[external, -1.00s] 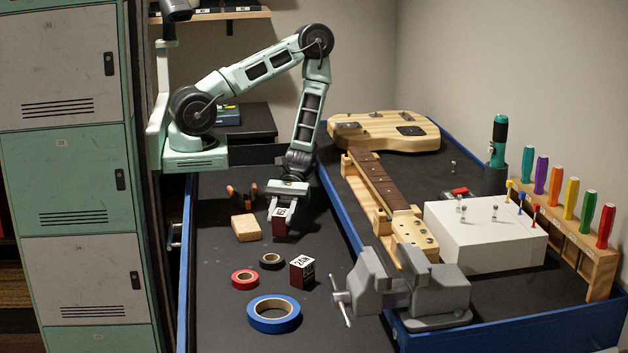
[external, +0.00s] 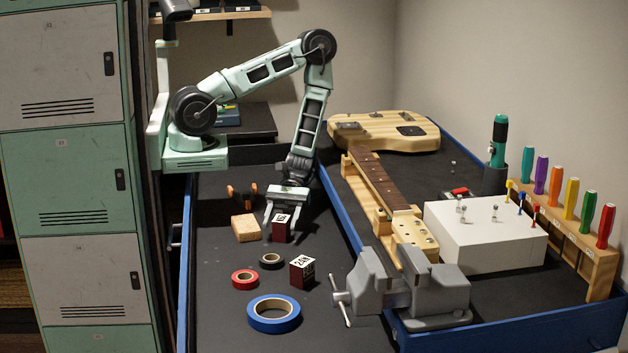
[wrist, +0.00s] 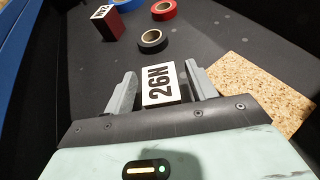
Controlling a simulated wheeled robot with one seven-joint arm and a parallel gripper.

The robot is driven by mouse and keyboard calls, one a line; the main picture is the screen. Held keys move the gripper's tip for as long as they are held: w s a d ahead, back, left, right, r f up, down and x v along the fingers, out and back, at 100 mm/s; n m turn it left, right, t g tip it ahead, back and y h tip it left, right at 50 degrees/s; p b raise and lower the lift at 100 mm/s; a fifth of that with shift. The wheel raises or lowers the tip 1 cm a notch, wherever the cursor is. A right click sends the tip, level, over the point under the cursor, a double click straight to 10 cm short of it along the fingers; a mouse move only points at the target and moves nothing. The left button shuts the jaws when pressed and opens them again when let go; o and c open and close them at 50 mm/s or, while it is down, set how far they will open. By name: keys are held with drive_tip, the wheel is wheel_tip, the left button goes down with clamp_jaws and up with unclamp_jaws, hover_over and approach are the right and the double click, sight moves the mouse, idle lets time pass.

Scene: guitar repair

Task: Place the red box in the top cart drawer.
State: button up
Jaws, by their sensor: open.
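A dark red box (external: 282,232) with a white top label stands on the black floor of what looks like the open cart drawer (external: 218,320). My gripper (external: 281,226) is open, with one finger on each side of this box. In the wrist view the fingers (wrist: 161,86) show a gap to the box on both sides. A second dark red box (external: 302,273), labelled 24N, stands nearer the camera and also shows in the wrist view (wrist: 107,23).
A cork-like block (external: 245,228) lies just left of my gripper. Black tape (external: 271,261), red tape (external: 245,280) and blue tape (external: 274,315) lie in front. A blue wall (external: 345,220) runs along the right, beside the guitar neck (external: 382,185) and grey vise (external: 420,290).

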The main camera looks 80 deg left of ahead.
drive_tip(key=v, duration=0.2)
drive_tip(key=shift+w+a+b, duration=0.2)
drive_tip(key=shift+a+b, duration=0.1)
drive_tip(key=shift+r, duration=3.7)
drive_tip(key=s+a+r+m+t+y, duration=0.1)
drive_tip(key=a+r+y, duration=0.3)
drive_tip(key=a, duration=0.7)
drive_tip(key=s+a+r+m+t+y, duration=0.2)
drive_tip(key=s+a+r+m+y, duration=0.1)
drive_tip(key=a, duration=0.8)
drive_tip(key=s+a+r+m+t+y, duration=0.1)
drive_tip(key=a+r+y, duration=0.3)
drive_tip(key=a, duration=0.7)
drive_tip(key=shift+s+a+r+m+t+y, duration=0.25)
drive_tip(key=shift+s+r+m+t+y, duration=0.2)
drive_tip(key=shift+y, duration=0.65)
drive_tip(key=shift+r+p, duration=0.25)
drive_tip(key=shift+p, duration=0.2)
